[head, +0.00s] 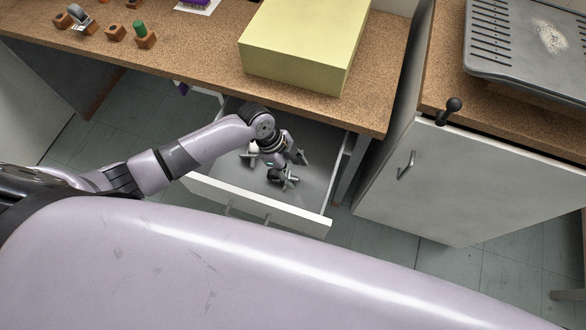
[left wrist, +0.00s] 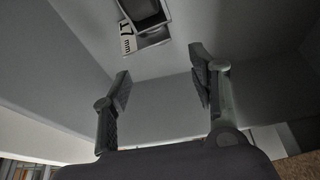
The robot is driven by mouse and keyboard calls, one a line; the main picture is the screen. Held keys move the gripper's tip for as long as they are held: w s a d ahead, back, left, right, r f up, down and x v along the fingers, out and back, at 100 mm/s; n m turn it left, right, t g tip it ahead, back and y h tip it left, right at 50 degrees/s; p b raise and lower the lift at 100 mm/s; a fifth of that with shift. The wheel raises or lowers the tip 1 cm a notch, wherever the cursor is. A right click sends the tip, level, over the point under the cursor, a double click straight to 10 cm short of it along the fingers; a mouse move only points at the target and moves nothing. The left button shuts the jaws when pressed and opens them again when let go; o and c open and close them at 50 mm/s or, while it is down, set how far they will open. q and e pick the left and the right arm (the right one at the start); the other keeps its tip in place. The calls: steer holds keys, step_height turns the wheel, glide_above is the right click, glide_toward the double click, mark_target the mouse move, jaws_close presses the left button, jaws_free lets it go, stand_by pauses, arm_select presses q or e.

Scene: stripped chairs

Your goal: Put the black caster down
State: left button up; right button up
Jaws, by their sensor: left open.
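My left gripper (head: 289,168) reaches down into the open drawer (head: 272,210) under the wooden bench. The left wrist view shows its two fingers (left wrist: 165,88) spread apart, with nothing between them. Ahead of the fingers in that view, a dark square-edged thing (left wrist: 146,12) lies at a white card marked "17 mm" (left wrist: 127,38); the top edge of the picture cuts it off. I cannot tell if this is the black caster. I cannot pick out the caster for sure in the head view, where the dark fingers blend together. My right gripper is not in view.
The drawer's walls and front stand close around my left gripper. The bench top (head: 180,62) overhangs it and carries a yellow box (head: 300,45) and several small brown blocks (head: 115,33). A pale cabinet (head: 450,180) with a grey tray (head: 530,45) stands to the right.

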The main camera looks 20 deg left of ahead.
arm_select(q)
steer(key=v, duration=1.2)
steer(key=shift+s+f, duration=0.1)
steer(key=shift+f, duration=0.05)
